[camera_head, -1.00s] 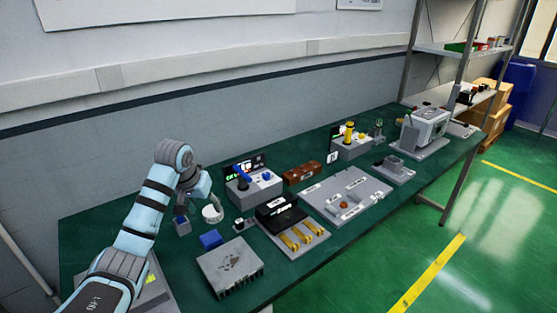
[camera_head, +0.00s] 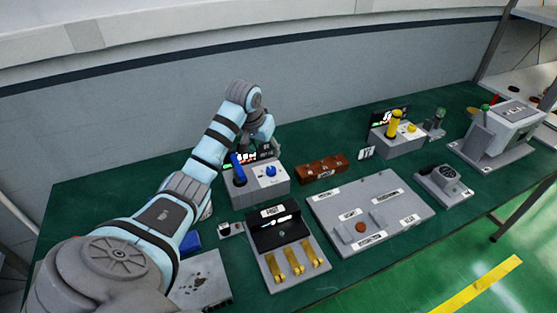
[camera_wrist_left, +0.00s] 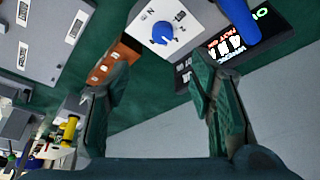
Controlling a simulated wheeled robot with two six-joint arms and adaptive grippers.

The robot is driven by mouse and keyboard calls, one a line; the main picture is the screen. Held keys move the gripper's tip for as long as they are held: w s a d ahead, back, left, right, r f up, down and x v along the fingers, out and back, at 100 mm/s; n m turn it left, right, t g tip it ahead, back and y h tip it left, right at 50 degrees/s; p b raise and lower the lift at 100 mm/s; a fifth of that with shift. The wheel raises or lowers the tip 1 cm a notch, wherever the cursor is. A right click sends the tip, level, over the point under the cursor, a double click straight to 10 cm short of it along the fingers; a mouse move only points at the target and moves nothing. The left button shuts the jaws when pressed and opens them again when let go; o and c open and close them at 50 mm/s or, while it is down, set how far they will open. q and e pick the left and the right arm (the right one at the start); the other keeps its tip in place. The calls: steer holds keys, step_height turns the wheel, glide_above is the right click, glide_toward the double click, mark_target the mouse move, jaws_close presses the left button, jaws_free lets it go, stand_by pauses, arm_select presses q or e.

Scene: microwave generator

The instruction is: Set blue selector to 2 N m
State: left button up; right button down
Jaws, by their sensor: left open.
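The blue selector (camera_head: 271,170) is a small round knob on the top of a grey box (camera_head: 262,187). It also shows in the left wrist view (camera_wrist_left: 163,33), with a pointer shape on a white dial whose markings include an N; its exact setting is too small to read. A blue upright handle (camera_head: 239,170) stands on the same box, left of the knob. My left gripper (camera_wrist_left: 160,68) is open and empty. The knob lies in line with the gap between its fingers, beyond the tips and apart from them. In the head view the gripper (camera_head: 262,138) is above and behind the box.
A dark display (camera_wrist_left: 238,40) with lit text stands behind the box, close to one finger. A brown block (camera_head: 321,167) sits right of the box. A similar box with a yellow handle (camera_head: 394,124) stands farther right. A black unit with yellow levers (camera_head: 285,262) is in front.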

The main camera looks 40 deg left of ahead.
arm_select(q)
glide_toward(271, 170)
step_height(271, 170, down, 2)
steer(key=shift+w+a+f+b, duration=0.1)
steer(key=shift+a+f+b, duration=0.05)
steer(key=shift+b, duration=0.25)
steer(key=b+x, duration=0.1)
steer(key=x, duration=0.6)
steer(key=shift+w+b, duration=0.4)
steer(key=shift+s+r, duration=0.2)
steer(key=shift+r, duration=0.15)
steer(key=shift+c, duration=0.7)
steer(key=c, duration=1)
arm_select(e)
steer(key=shift+s+f, duration=0.25)
steer(key=shift+f, duration=0.4)
steer(key=shift+s+f, duration=0.2)
steer(key=shift+f, duration=0.4)
